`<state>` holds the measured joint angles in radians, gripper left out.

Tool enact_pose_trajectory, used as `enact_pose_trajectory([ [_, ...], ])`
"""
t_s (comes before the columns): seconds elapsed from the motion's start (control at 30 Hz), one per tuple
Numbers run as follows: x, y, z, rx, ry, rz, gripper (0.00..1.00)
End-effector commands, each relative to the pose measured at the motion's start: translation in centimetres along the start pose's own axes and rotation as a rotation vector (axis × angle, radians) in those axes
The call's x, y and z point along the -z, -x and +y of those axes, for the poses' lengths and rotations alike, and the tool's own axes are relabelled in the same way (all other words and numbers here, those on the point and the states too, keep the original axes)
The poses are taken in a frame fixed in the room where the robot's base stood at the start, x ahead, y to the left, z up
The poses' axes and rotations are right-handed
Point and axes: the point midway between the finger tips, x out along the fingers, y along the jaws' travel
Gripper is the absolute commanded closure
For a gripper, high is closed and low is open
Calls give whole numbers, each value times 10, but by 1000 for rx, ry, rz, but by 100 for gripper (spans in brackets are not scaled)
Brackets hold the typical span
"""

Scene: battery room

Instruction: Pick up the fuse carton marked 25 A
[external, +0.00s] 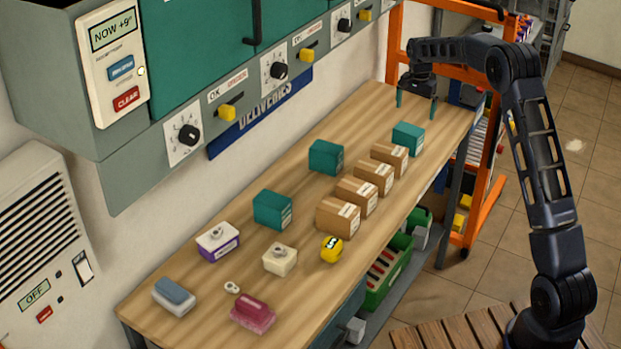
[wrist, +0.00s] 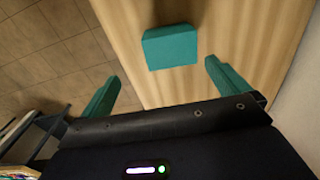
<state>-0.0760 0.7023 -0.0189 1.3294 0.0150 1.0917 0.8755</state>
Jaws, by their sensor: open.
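Several brown cartons with white labels stand in a row on the wooden bench: the nearest carton (external: 331,217), a second (external: 349,197), a third (external: 367,179) and the farthest (external: 383,160). Teal boxes also stand there: a far-right box (external: 407,138), a middle box (external: 324,158) and a near-left box (external: 268,210). The print is too small to read, so I cannot tell which is marked 25 A. My gripper (external: 416,108) is open and empty above the bench's far end. In the wrist view a teal box (wrist: 170,48) lies ahead of the spread fingers, apart from them.
The bench (external: 180,335) also holds a purple-and-white box (external: 219,246), a cream block (external: 279,262), a yellow item (external: 331,250), a pink block (external: 252,315) and a blue-grey block (external: 174,297). A teal cabinet overhangs the wall side. An orange rack (external: 485,210) stands beyond.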

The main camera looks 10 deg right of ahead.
Motion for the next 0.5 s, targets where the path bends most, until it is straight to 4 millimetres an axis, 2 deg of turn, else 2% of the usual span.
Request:
enact_pose_trajectory([
  [0.03,4,-11,-6,-5,-11,-4,0],
  [0.13,8,-25,-13,-11,-28,-8,0],
  [0.37,10,-41,-17,-16,-41,-11,0],
  [0.5,10,-57,-17,-17,-41,-12,0],
])
